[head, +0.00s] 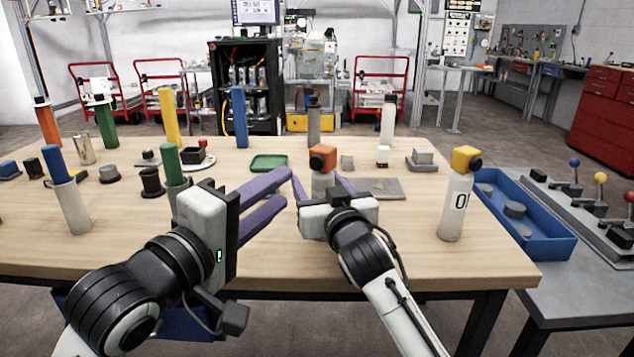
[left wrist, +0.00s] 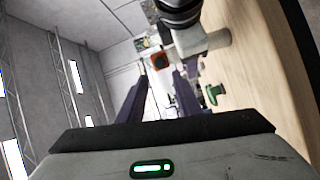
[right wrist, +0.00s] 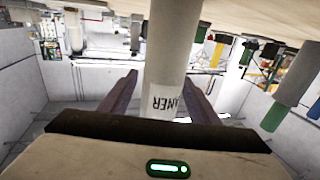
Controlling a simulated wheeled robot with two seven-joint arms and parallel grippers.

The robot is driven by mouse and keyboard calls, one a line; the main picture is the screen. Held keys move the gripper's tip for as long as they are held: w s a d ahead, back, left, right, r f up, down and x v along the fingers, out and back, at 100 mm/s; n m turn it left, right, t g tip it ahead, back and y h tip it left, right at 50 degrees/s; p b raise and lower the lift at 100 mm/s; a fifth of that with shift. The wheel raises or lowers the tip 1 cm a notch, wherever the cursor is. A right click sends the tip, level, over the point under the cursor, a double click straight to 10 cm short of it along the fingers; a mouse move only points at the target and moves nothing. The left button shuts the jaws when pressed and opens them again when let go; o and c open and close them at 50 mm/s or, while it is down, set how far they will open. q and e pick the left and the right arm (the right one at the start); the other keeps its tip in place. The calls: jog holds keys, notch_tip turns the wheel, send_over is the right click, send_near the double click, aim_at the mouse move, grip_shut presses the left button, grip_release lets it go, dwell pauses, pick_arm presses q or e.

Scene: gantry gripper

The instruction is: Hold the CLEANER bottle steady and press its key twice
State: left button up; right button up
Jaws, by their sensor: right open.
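The CLEANER bottle (head: 322,182) stands upright on the table, pale grey with an orange cap (head: 322,150) and a dark round key on it. In the right wrist view the bottle (right wrist: 167,60) shows the letters "ANER". My right gripper (head: 320,180) is open, its purple fingers on either side of the bottle; contact cannot be told. The right gripper's body hides the bottle's lower part in the head view. My left gripper (head: 287,186) is open and empty, left of the bottle, pointing towards it. In the left wrist view the cap (left wrist: 159,62) shows between its fingers.
A white bottle (head: 455,207) with a yellow cap stands at the right, near a blue tray (head: 545,245). A grey plate (head: 385,188) lies behind my right gripper. Several coloured cylinders and small parts crowd the table's left side. The table's front right is clear.

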jog(key=shift+w+a, duration=0.1)
jog(key=shift+w, duration=0.15)
jog(key=c, duration=1.3)
pick_arm(q)
grip_shut()
pick_arm(e)
jog(key=shift+c, duration=0.3)
dwell(0.4)
